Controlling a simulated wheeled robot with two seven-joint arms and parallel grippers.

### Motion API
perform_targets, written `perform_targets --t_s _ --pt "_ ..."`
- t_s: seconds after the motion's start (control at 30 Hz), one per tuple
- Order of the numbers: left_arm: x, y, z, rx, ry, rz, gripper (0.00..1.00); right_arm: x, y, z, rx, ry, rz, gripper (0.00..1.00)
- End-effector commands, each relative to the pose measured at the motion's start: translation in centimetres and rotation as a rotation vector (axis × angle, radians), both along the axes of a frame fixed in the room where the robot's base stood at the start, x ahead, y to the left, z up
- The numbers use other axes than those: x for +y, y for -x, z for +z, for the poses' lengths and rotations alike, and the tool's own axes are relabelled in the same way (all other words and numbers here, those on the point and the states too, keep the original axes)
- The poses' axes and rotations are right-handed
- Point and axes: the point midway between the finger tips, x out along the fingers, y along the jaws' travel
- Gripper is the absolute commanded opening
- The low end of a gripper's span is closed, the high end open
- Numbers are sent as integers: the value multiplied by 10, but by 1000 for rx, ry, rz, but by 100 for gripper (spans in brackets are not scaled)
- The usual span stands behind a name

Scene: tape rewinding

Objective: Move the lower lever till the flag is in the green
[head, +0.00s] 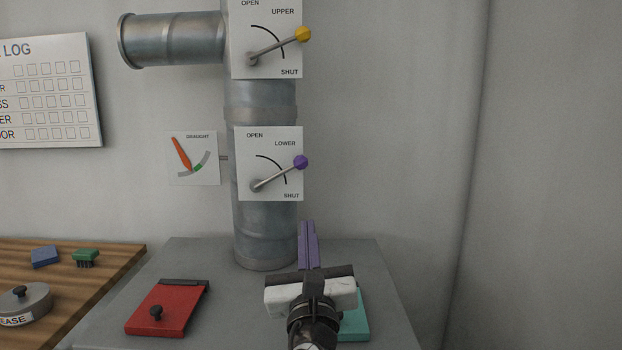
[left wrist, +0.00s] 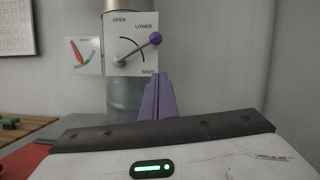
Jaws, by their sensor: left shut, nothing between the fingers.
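The lower lever (head: 278,175) is a grey rod with a purple knob (head: 301,162) on a white plate marked OPEN, LOWER and SHUT. It points right and slightly up, between the two marks. The draught gauge (head: 193,158) is left of it; its orange flag (head: 182,152) points up and left, away from the small green band (head: 197,167). My left gripper (head: 308,228) has purple fingers, shut and empty, below the lower plate and apart from the lever. In the left wrist view the fingers (left wrist: 158,92) show below the lower lever's purple knob (left wrist: 156,39). My right gripper is not in view.
The upper lever (head: 280,46) with a yellow knob is above on the same metal pipe (head: 262,220). A red plate (head: 166,308) and a teal block (head: 355,315) lie on the grey surface. A wooden table (head: 100,260) is at left. Free wall is at right.

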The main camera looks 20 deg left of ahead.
Motion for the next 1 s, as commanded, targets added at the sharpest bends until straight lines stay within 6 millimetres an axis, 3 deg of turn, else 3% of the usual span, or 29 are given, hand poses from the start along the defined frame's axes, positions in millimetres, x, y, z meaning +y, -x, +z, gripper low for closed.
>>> perform_targets --t_s 0.2,0.5,0.7,1.0 --pt "11 -32 13 -2 -2 2 0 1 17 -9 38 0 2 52" --pt "31 -90 30 -1 0 1 0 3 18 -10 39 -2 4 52" --pt "38 -99 56 -1 1 1 0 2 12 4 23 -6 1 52" --pt "40 -103 63 0 0 0 0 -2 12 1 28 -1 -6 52"
